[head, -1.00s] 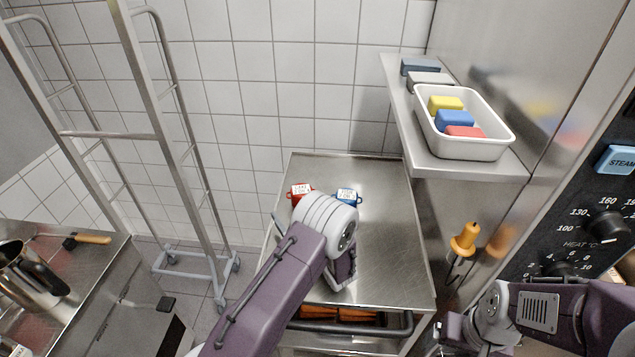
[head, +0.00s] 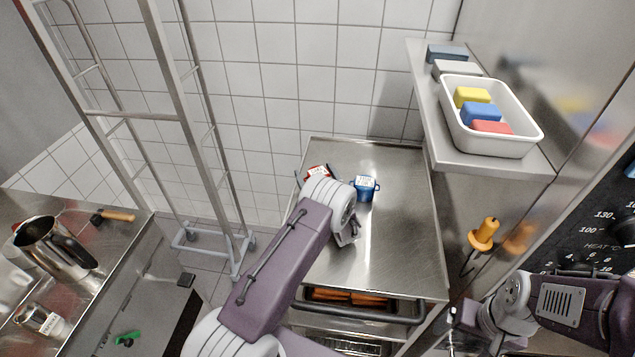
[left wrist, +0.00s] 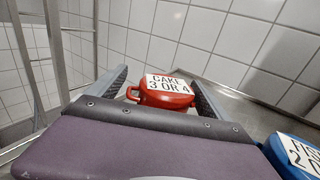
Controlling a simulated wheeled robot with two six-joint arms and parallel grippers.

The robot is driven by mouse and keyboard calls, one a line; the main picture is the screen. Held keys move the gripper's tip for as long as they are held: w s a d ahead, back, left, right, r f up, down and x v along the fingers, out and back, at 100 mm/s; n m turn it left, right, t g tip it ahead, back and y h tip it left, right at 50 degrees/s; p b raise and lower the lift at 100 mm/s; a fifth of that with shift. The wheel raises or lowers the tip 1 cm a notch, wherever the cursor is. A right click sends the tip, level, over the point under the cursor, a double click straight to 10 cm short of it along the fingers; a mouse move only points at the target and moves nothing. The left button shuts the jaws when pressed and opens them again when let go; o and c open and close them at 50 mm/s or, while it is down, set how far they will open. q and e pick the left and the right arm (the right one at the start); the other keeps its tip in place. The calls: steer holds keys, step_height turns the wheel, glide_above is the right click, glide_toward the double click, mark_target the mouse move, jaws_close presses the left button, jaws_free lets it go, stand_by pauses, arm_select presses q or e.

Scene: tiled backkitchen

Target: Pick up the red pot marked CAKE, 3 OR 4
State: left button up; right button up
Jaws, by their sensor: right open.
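The red pot (head: 317,171) stands at the far left of the steel table, partly hidden behind my left wrist. In the left wrist view the red pot (left wrist: 165,97) shows its white label, CAKE 3 OR 4, and a side handle. My left gripper (left wrist: 158,78) is open, with one finger on each side of the pot; I cannot tell whether either touches it. A blue pot (head: 364,189) stands just right of it and shows partly in the left wrist view (left wrist: 290,155). My right gripper (head: 462,335) is low at the right, open and away from the pots.
The steel table (head: 395,240) is bare right of the pots. A shelf at right holds a white tray (head: 533,138) of coloured blocks. An orange-handled tool (head: 484,234) hangs below it. A metal rack (head: 200,150) stands left. A counter at lower left holds a steel jug (head: 45,245).

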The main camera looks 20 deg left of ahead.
mark_target(315, 171)
arm_select(q)
steer(key=shift+w+a, duration=0.1)
steer(key=shift+a, duration=0.05)
steer(key=c, duration=1.8)
steer(key=shift+r, duration=0.6)
step_height(315, 171, up, 3)
steer(key=w+d+r+b, duration=0.2)
steer(key=d+r, duration=0.5)
steer(key=d, duration=0.4)
steer(key=shift+w+d, duration=0.25)
steer(key=shift+w, duration=0.15)
